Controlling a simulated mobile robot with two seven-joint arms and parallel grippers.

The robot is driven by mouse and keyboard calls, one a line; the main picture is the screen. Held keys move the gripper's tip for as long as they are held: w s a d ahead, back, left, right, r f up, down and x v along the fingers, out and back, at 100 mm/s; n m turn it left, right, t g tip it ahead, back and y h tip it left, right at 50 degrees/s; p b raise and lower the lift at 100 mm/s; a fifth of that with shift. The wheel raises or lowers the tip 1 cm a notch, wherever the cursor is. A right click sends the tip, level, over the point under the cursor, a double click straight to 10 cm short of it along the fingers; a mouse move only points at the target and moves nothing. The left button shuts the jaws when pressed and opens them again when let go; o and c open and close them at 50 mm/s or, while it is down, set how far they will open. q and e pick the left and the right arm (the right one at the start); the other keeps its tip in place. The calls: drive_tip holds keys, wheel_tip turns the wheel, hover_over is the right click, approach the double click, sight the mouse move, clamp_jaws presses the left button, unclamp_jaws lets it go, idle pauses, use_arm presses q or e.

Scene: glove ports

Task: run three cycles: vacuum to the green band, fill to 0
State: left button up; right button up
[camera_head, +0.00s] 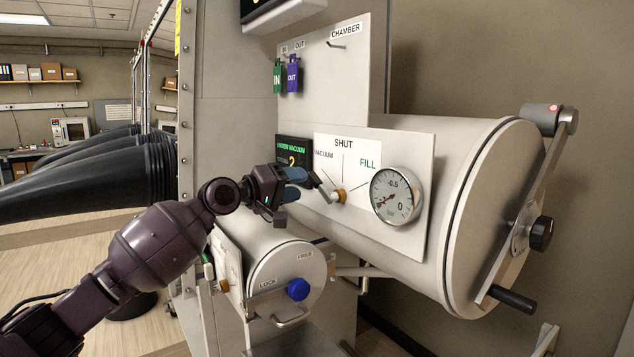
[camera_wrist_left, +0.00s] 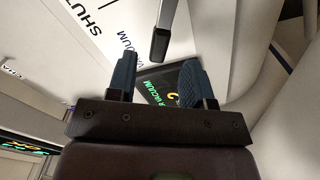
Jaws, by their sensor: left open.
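The valve lever (camera_head: 325,190) has a brass hub (camera_head: 340,196) on a white plate marked VACUUM, SHUT and FILL. Its grey handle points left, towards the VACUUM side. My left gripper (camera_head: 305,177) is open at the handle's end. In the left wrist view the handle (camera_wrist_left: 166,28) shows between and just beyond the two open fingers (camera_wrist_left: 157,77); I cannot tell whether they touch. The round gauge (camera_head: 396,196) is right of the valve, its needle pointing lower left; its green band is too small to make out. A dark display (camera_head: 293,150) reads "UNDER VACUUM" and 2. My right gripper is out of view.
The large chamber (camera_head: 465,200) has a door with a clamp bar (camera_head: 540,190) and black knobs on the right. A smaller cylinder (camera_head: 290,265) with a blue knob (camera_head: 297,289) sits below my left gripper. Green (camera_head: 278,77) and purple (camera_head: 293,76) tags hang above.

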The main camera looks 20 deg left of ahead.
sight(312, 181)
use_arm(q)
drive_tip(key=shift+x, duration=3.05)
drive_tip(key=shift+c, duration=0.5)
clamp_jaws()
